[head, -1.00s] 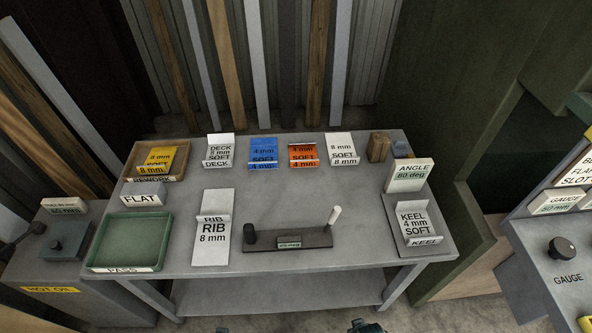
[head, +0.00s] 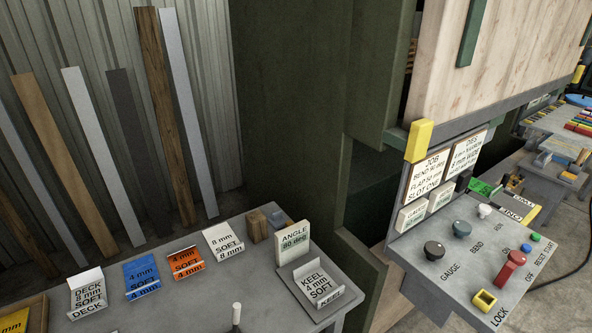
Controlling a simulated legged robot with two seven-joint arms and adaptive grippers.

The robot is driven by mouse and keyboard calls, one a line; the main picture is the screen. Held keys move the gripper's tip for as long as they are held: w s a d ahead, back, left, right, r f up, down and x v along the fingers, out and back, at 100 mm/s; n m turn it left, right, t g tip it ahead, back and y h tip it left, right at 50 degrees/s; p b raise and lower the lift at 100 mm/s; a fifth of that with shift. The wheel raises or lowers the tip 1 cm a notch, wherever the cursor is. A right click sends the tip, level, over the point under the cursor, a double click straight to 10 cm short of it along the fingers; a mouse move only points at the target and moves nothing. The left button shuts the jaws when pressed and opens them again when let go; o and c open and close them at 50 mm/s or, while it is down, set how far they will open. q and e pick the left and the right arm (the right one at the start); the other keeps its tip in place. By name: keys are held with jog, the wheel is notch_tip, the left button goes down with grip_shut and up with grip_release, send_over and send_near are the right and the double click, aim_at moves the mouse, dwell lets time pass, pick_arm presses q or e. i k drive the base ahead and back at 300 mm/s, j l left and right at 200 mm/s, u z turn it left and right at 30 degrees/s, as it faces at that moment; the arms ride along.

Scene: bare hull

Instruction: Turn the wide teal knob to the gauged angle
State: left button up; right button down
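A sloped grey console (head: 420,275) stands at the right with several controls. A slate-blue knob (head: 462,229) by the BEND label is the closest in colour to teal; its pointer angle is too small to read. A dark knob (head: 434,250) sits by the GAUGE label, and a smaller white knob (head: 485,210) is farther back. A white ANGLE card (head: 294,240) with a green 80 deg strip stands at the bench's back right corner. Neither gripper is in view.
Several labelled cards stand on the grey bench (head: 205,292) at lower left. The console also holds a red lever (head: 510,265), a yellow LOCK part (head: 483,301) and small buttons. A green post separates bench and console.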

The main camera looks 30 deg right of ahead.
aim_at(461, 228)
jog(key=z, duration=2.4)
jog(key=i+l+u, duration=0.1)
jog(key=u, duration=0.25)
jog(key=l+u, duration=0.2)
jog(key=u, duration=0.15)
jog(key=i+l+u, duration=0.1)
jog(key=u, duration=0.3)
jog(key=l, duration=0.1)
